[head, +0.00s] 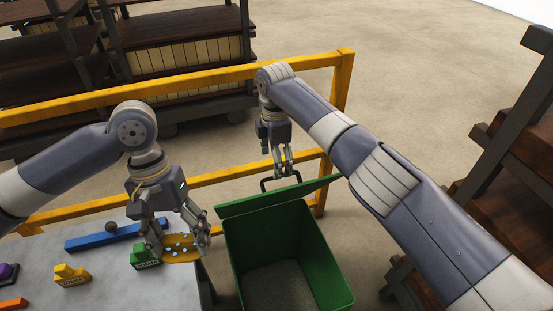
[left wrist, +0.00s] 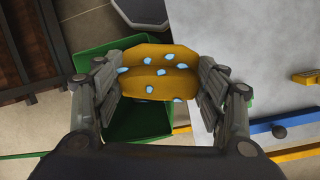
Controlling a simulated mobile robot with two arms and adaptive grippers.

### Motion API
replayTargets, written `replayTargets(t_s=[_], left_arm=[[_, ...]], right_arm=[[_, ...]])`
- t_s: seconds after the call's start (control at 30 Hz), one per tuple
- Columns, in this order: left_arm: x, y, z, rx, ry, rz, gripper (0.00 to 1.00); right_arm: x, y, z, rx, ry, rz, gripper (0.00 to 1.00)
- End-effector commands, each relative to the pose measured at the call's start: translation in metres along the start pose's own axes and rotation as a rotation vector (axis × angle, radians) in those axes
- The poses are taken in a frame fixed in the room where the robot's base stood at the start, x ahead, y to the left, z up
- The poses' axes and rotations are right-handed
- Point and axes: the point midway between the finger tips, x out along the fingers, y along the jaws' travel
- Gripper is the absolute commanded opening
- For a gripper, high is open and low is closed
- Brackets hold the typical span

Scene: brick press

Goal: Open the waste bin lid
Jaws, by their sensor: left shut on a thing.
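The green waste bin (head: 325,255) stands right of the table. Its lid (head: 272,199) is raised and tilted at the bin's far side, and the inside shows. A black handle (head: 266,184) is on the lid's far edge. My right gripper (head: 284,172) points down at this handle, its fingertips at the bar. I cannot tell whether they grip it. My left gripper (head: 180,245) is shut on a yellow piece with light blue spots (head: 181,250), over the table's right edge. The yellow piece also shows between the fingers in the left wrist view (left wrist: 158,72), with the green bin (left wrist: 135,120) below.
The grey table (head: 110,285) carries a blue bar (head: 105,238), a dark ball (head: 111,227), a green brick (head: 143,258), a yellow brick (head: 70,273) and a purple piece (head: 7,272). A yellow rail (head: 180,85) runs behind. A dark rack (head: 500,175) stands at right.

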Motion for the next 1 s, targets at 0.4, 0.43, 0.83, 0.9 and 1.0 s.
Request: replayTargets(t_s=[0.4,0.43,0.83,0.9,1.0], left_arm=[[0.0,0.0,0.0,0.0,0.0,0.0,0.44],[0.0,0.0,0.0,0.0,0.0,0.0,0.44],[-0.001,0.0,0.0,0.0,0.0,0.0,0.44],[-0.001,0.0,0.0,0.0,0.0,0.0,0.44],[-0.001,0.0,0.0,0.0,0.0,0.0,0.44]], right_arm=[[0.003,0.001,0.0,0.003,0.004,0.006,0.38],[0.003,0.001,0.0,0.003,0.003,0.006,0.38],[-0.041,0.001,-0.001,0.001,0.004,0.012,0.38],[-0.058,0.001,-0.001,0.001,0.004,0.013,0.38],[-0.08,-0.001,-0.001,0.001,0.003,0.013,0.38]])
